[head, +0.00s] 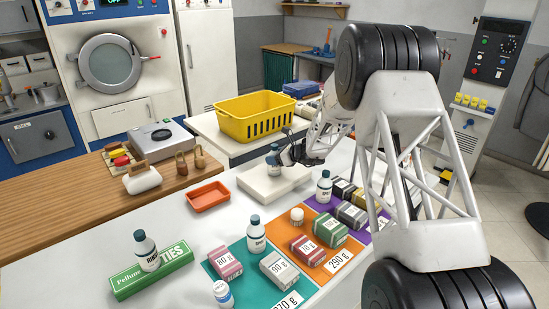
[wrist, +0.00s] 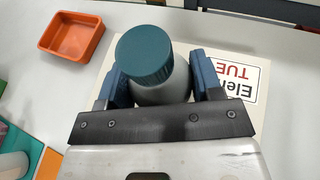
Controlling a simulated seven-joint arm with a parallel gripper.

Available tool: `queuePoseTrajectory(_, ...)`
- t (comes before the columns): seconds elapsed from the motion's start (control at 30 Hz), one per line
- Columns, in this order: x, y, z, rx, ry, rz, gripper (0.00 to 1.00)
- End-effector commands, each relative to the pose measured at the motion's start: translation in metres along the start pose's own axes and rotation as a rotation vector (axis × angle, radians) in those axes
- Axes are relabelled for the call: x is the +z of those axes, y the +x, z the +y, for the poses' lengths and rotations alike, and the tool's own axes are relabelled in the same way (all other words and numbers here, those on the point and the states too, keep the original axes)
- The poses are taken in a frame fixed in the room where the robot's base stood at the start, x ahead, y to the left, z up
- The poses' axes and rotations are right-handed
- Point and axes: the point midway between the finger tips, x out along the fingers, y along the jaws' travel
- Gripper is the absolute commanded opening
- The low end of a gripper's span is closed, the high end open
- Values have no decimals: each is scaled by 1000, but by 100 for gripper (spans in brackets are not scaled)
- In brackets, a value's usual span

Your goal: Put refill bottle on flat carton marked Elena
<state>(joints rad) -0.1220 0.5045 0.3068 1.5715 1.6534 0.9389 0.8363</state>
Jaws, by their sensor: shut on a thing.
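My gripper (head: 279,157) is shut on a white refill bottle (head: 273,161) with a dark teal cap. In the wrist view, the bottle (wrist: 160,88) is upright between the two blue fingers (wrist: 153,78). The flat cream carton (head: 262,190) lies on the white table under the bottle.
An orange tray (head: 207,198) lies left of the carton. A yellow basket (head: 255,117) stands behind. Similar bottles stand on a green box (head: 150,276), a teal mat (head: 240,277) and near a purple mat. Small boxes crowd the coloured mats in front.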

Motion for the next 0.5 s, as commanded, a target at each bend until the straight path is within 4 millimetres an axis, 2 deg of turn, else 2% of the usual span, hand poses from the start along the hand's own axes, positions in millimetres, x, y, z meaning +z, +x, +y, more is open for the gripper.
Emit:
queuePoseTrajectory(0.17, -2, 1, 0, 0, 0, 0, 28)
queuePoseTrajectory(0.2, -3, 1, 0, 0, 0, 0, 64)
queuePoseTrajectory(0.33, -3, 1, 0, 0, 0, 0, 84)
queuePoseTrajectory(0.5, -2, 1, 0, 0, 0, 0, 85)
